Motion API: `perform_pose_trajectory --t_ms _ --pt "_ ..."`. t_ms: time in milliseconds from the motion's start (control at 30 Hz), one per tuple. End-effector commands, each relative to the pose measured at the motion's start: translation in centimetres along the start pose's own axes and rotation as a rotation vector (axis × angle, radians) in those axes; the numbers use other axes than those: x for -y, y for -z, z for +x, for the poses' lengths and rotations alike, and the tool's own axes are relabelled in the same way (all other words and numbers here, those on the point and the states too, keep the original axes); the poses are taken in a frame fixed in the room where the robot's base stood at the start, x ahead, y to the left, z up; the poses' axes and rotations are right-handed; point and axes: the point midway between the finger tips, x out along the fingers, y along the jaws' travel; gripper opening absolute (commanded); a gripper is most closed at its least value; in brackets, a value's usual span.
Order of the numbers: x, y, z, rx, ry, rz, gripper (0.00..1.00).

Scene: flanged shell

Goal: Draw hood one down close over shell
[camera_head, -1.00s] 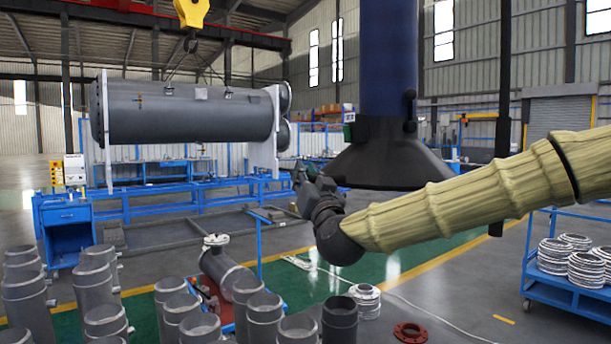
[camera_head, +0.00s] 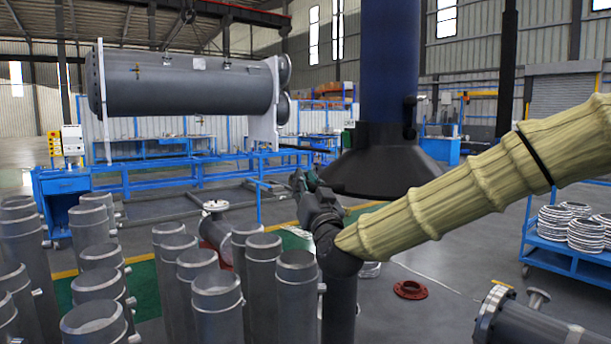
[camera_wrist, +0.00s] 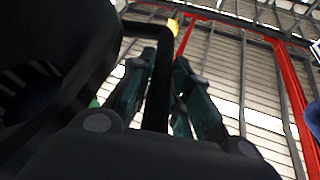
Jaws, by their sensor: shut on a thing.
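Hood one looks like the black cone (camera_head: 385,168) at the lower end of a thick blue duct (camera_head: 388,60). It hangs open side down over the floor. My gripper (camera_head: 300,183) is at the hood's left side. In the wrist view my gripper (camera_wrist: 163,68) has its two dark green fingers on either side of a black handle bar (camera_wrist: 161,85), shut on it. The dark hood (camera_wrist: 50,60) fills the left of that view. A grey flanged shell (camera_head: 530,322) lies at the lower right, partly cut off; I cannot tell whether it is the task's shell.
Several upright grey pipes (camera_head: 205,285) crowd the lower left. A red flange ring (camera_head: 410,290) lies on the floor. A blue cart (camera_head: 560,258) with stacked rings stands at right. A large grey vessel (camera_head: 190,85) hangs at back left. The floor right of centre is mostly clear.

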Motion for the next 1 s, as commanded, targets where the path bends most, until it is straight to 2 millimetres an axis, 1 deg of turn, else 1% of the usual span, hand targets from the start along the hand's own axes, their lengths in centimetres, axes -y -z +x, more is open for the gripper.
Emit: perform_pose_trajectory --t_ms 33,200,300,500,900,933,1000 --pt "-0.4 -1.7 -0.7 0.005 -0.001 -0.001 0.00" --pt "-0.8 -3.8 -1.6 0.005 -0.001 0.000 0.00" --pt "-1.0 -4.7 -1.9 0.006 -0.001 0.000 0.00" --pt "-1.2 -5.5 -2.3 0.005 -0.001 0.000 0.00" --pt "-1.2 -5.6 -2.3 0.004 -0.001 0.000 0.00" --pt "-1.2 -5.5 -2.3 0.003 -0.001 0.000 0.21" --pt "-1.2 -5.5 -2.3 0.003 -0.001 0.000 0.34"
